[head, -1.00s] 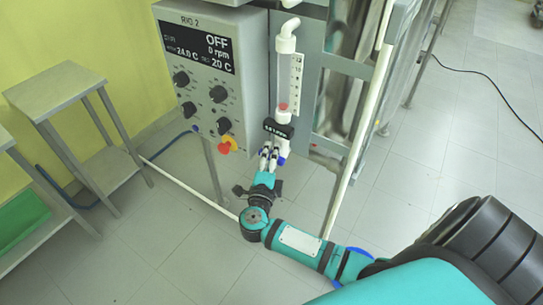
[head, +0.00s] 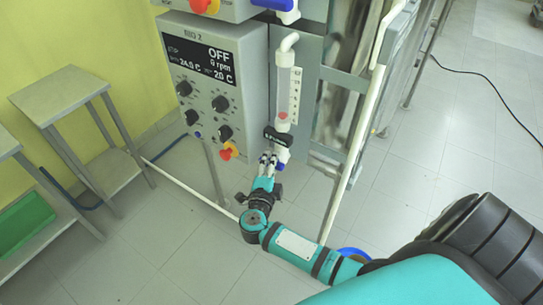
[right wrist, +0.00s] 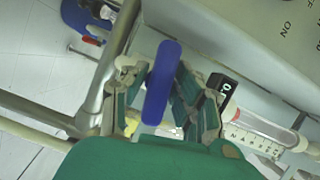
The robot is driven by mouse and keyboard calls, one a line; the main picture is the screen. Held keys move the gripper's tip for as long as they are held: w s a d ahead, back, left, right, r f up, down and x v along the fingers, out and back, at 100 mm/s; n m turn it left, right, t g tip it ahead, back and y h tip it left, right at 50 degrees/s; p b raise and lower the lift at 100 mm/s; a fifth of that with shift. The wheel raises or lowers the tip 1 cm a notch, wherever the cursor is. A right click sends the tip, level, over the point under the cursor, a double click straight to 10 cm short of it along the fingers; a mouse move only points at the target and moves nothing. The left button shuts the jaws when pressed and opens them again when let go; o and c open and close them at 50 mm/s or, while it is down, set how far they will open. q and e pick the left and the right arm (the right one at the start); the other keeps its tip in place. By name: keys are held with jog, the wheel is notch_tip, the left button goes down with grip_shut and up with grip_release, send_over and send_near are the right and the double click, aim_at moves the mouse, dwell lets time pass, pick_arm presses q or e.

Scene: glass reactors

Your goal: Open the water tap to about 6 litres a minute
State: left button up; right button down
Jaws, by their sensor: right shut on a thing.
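The blue tap handle (right wrist: 162,85) stands between the fingers of my right gripper (right wrist: 160,95) in the right wrist view, and the gripper is shut on it. In the head view, my right gripper (head: 268,160) reaches up to the white tap under the flow meter (head: 289,92), and the blue handle (head: 281,165) is mostly hidden by the fingers. The flow meter is a clear upright tube with a red float (head: 283,115) low in it. The tube also shows in the right wrist view (right wrist: 262,130). My left gripper is not in view.
A metal frame post (head: 350,165) rises on the right. A small table (head: 62,86) stands at the left. The floor in front is open.

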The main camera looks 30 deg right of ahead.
jog(key=n+g+p, duration=0.1)
jog(key=n+p, duration=0.1)
jog(key=p, duration=0.2)
jog(key=n+g+p, duration=0.1)
jog(key=n+p, duration=0.1)
jog(key=p, duration=0.2)
jog(key=n+g+p, duration=0.1)
jog(key=n+p, duration=0.1)
jog(key=p, duration=0.2)
jog(key=shift+r+y+p, duration=0.25)
jog(key=shift+y+p, duration=0.05)
jog(key=shift+f+n+g+p, duration=0.25)
jog(key=shift+n+g+p, duration=0.35)
jog(key=shift+n+p, duration=0.3)
jog(key=c, duration=1.2)
grip_release()
jog(key=shift+o, duration=0.2)
